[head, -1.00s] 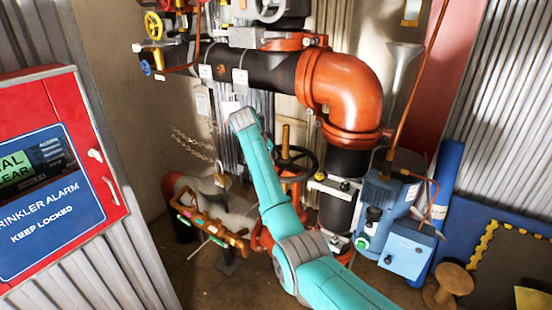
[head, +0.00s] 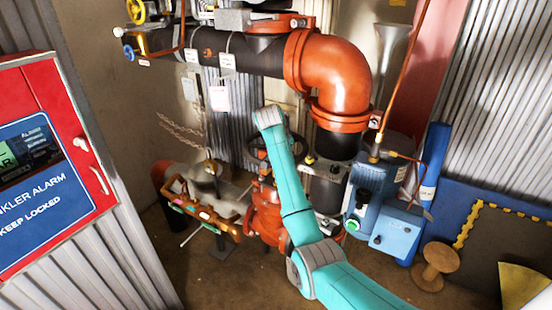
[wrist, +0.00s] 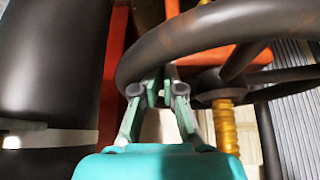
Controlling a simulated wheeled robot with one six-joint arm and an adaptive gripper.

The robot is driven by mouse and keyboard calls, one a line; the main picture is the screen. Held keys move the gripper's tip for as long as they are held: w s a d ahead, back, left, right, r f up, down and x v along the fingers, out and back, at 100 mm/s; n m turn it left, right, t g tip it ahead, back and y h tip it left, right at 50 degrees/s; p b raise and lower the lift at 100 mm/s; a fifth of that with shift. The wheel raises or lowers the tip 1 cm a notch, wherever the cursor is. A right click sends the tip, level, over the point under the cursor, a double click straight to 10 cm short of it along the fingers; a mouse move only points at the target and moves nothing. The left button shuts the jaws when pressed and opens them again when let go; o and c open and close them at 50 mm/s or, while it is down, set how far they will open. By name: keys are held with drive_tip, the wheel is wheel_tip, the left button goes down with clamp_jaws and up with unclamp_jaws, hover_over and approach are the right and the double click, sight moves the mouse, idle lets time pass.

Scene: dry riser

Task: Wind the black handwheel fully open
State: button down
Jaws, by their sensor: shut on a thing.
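The black handwheel (wrist: 215,32) crosses the top of the wrist view, with its spokes to the right. A threaded brass stem (wrist: 226,125) shows below its hub. My gripper (wrist: 160,88) is shut on the near rim of the wheel, with a finger on each side. In the head view the handwheel (head: 253,149) sits above a red valve body (head: 266,212), partly hidden behind my teal arm. My gripper is hidden there behind the arm.
A large black and orange pipe (head: 335,72) bends down just right of the wheel. A blue pump unit (head: 372,195) stands to the right. A grey valve assembly with orange handles (head: 200,185) is at left. A red alarm cabinet (head: 75,110) stands at far left.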

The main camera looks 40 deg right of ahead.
drive_tip(key=shift+s+d, duration=0.3)
drive_tip(key=shift+d, duration=0.6)
drive_tip(key=r, duration=0.3)
drive_tip(key=a+r, duration=0.1)
drive_tip(key=r, duration=0.1)
drive_tip(key=shift+w+r, duration=0.1)
drive_tip(key=shift+r, duration=0.15)
